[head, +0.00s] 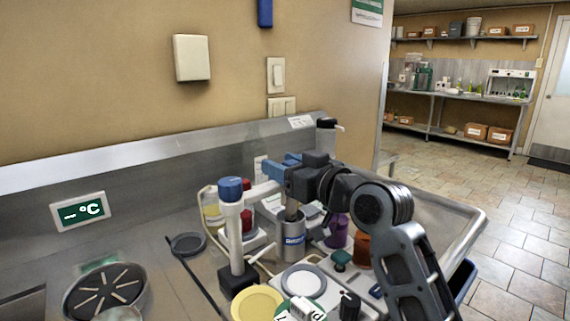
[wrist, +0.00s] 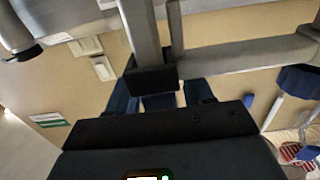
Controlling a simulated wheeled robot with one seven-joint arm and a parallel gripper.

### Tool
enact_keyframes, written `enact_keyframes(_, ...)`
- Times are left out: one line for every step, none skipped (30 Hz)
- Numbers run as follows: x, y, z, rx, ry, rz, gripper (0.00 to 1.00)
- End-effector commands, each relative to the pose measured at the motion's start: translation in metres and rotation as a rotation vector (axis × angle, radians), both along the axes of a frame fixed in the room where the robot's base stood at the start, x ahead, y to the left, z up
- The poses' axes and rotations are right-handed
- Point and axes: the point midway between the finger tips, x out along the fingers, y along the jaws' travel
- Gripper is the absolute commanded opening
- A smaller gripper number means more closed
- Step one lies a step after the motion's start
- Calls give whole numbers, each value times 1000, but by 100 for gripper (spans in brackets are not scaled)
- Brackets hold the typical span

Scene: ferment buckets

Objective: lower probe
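A white probe stand (head: 232,235) with a blue knob (head: 230,188) rises from a dark base on the counter. Its pale side arm (head: 262,191) reaches right to a grey probe (head: 291,210) upright at the mouth of a grey-blue bucket (head: 292,240); how deep its tip sits is hidden. My gripper (head: 280,165) is at the arm's outer end, above the bucket. In the wrist view, its blue fingers (wrist: 162,92) stand apart, with a black block (wrist: 152,79) near the left finger and a gap before the right one. The blue knob (wrist: 300,79) shows at right.
A wall display (head: 80,211) reads a dash and °C. A yellow lid (head: 257,303), a grey-rimmed dish (head: 303,281), purple (head: 337,231) and brown (head: 362,249) containers crowd the counter around the bucket.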

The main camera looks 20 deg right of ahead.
Motion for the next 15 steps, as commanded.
enact_keyframes(0,0,1,0,-1,0,55)
enact_keyframes(0,0,1,0,-2,0,55)
enact_keyframes(0,0,1,0,-2,0,55)
enact_keyframes(0,0,2,0,-3,0,55)
enact_keyframes(0,0,2,0,-3,0,55)
enact_keyframes(0,0,2,0,-3,0,55)
enact_keyframes(0,0,2,0,-4,0,55)
enact_keyframes(-1,0,2,0,-4,0,55)
enact_keyframes(-2,-1,2,0,-4,0,55)
enact_keyframes(-4,-1,2,1,-5,-1,55)
enact_keyframes(-6,-2,2,2,-5,0,55)
enact_keyframes(-10,-3,1,2,-5,0,55)
enact_keyframes(-14,-5,1,2,-3,-1,55)
enact_keyframes(-19,-6,1,2,-5,-1,55)
enact_keyframes(-25,-9,1,1,-5,-2,55)
